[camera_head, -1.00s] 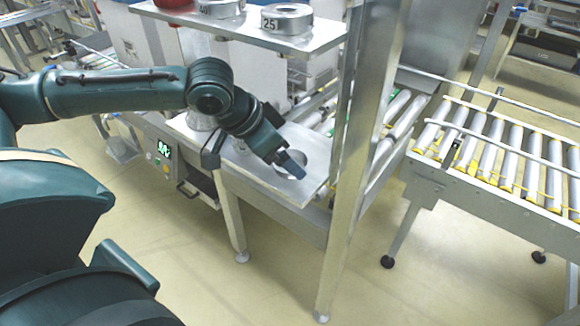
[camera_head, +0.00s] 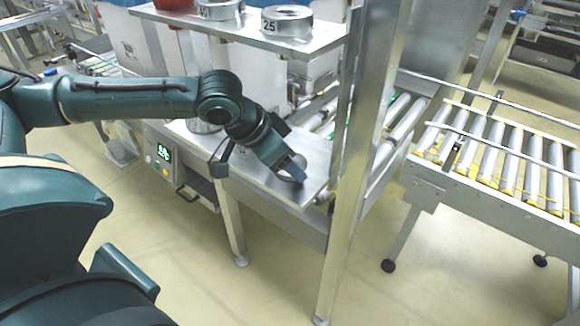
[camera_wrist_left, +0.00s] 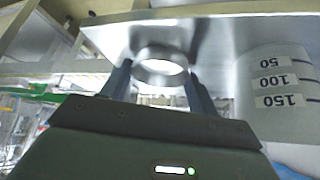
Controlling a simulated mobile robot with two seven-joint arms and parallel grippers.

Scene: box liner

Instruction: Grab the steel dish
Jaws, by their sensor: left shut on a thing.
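The steel dish (camera_wrist_left: 160,72) is a short, shiny round ring shape between the two fingers of my left gripper (camera_wrist_left: 158,85) in the left wrist view. In the head view my left gripper (camera_head: 293,170) reaches down to the metal shelf (camera_head: 262,176), shut on the dish. There the fingers and wrist hide much of the dish. The dish appears to be at the shelf's surface; I cannot tell whether it is lifted. My right gripper is not in view.
A cylinder marked 50, 100 and 150 (camera_wrist_left: 286,100) stands close by. An upper shelf (camera_head: 235,30) holds round metal pieces, one marked 25 (camera_head: 287,20). A metal post (camera_head: 362,150) rises right of my gripper. A roller conveyor (camera_head: 500,155) lies beyond it.

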